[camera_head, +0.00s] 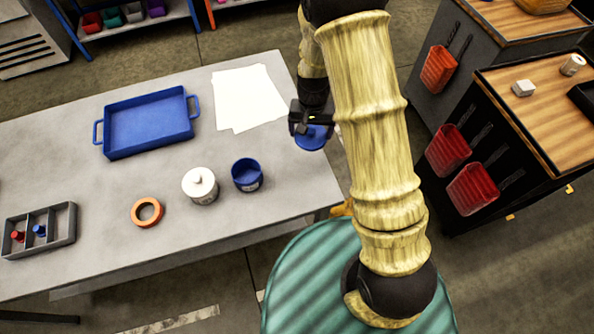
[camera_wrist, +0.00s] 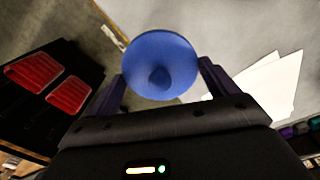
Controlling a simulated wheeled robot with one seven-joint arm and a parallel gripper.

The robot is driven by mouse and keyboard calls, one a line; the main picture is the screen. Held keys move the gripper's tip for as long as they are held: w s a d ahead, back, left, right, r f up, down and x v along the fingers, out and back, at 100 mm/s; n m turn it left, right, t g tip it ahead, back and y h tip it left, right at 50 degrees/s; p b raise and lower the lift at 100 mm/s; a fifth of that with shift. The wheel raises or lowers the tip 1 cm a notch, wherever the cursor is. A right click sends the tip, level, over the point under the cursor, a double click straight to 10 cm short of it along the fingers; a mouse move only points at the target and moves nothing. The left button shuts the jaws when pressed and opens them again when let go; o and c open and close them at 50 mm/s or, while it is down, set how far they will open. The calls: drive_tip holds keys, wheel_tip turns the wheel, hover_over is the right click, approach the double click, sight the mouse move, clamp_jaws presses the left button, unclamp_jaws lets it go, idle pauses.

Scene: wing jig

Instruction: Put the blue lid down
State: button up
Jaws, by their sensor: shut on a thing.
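The blue lid (camera_head: 311,138) is a round disc with a small knob, held by my gripper (camera_head: 311,122) near the table's right edge. In the wrist view the lid (camera_wrist: 160,66) sits between the two fingers of my gripper (camera_wrist: 163,85), which is shut on it. Its knob shows in the middle of the disc. I cannot tell how high it is above the table. The open blue pot (camera_head: 247,175) stands on the grey table (camera_head: 240,218), to the left of and nearer than the lid. No lid is on this pot.
A white lidded pot (camera_head: 200,186), an orange ring (camera_head: 147,212), a blue tray (camera_head: 148,122) and a grey divided box (camera_head: 40,231) with small red and blue pieces stand on the table. White sheets (camera_head: 247,97) lie at the back. Red bins (camera_head: 449,150) hang on cabinets at right.

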sight(296, 140)
drive_tip(key=shift+m, duration=0.3)
drive_tip(key=a+b, duration=0.1)
drive_tip(key=a+f+b, duration=0.1)
drive_tip(key=s+a+f+b, duration=0.1)
drive_tip(key=b, duration=0.1)
drive_tip(key=shift+s+a, duration=0.1)
drive_tip(key=shift+a, duration=0.25)
drive_tip(key=shift+s+a+r, duration=0.2)
drive_tip(key=shift+s+a, duration=0.05)
drive_tip(key=shift+a, duration=0.05)
drive_tip(key=shift+w, duration=0.1)
drive_tip(key=shift+d+f, duration=0.1)
drive_tip(key=shift+f, duration=3)
drive_tip(key=shift+f, duration=1.85)
